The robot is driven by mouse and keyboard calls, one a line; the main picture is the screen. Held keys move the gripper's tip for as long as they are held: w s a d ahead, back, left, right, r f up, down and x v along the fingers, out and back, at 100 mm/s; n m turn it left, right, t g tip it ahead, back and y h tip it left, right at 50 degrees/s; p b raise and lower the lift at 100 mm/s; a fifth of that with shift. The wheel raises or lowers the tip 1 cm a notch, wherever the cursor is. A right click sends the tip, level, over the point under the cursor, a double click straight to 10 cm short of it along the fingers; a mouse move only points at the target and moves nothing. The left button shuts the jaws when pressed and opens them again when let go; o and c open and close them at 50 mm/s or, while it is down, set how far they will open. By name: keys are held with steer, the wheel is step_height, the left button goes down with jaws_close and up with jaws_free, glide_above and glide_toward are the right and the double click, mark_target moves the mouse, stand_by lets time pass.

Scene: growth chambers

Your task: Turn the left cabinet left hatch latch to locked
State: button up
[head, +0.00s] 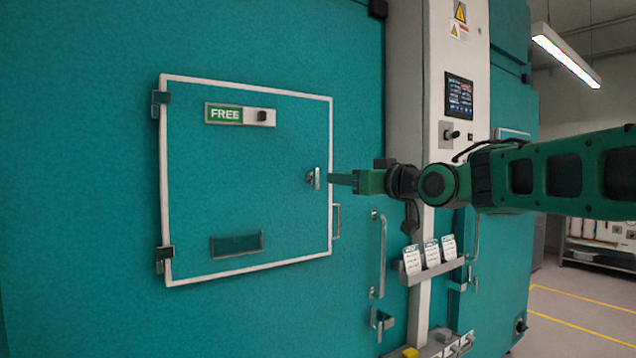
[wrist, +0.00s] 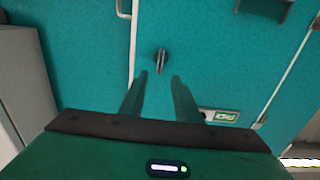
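The hatch (head: 255,190) is a teal square panel with a white frame on the cabinet front, and it looks closed. Its latch (head: 314,178) is a small metal handle near the hatch's right edge, standing about upright in the head view. In the wrist view the latch (wrist: 161,58) lies just beyond the fingertips, roughly between their lines. My gripper (head: 332,178) points at the latch from the right. In the wrist view its two fingers (wrist: 160,76) are apart with nothing between them. A gap to the latch shows there.
A green FREE sign (head: 225,114) with a dark knob (head: 262,115) sits high on the hatch. A tray-like holder (head: 236,244) is lower down. Right of the hatch are a long vertical handle (head: 378,255) and a card rack (head: 437,268). A control screen (head: 459,96) is on the white column.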

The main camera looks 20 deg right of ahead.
mark_target(318, 177)
steer(key=x, duration=1)
steer(key=shift+w+f, duration=0.1)
steer(key=shift+f, duration=0.05)
jaws_close()
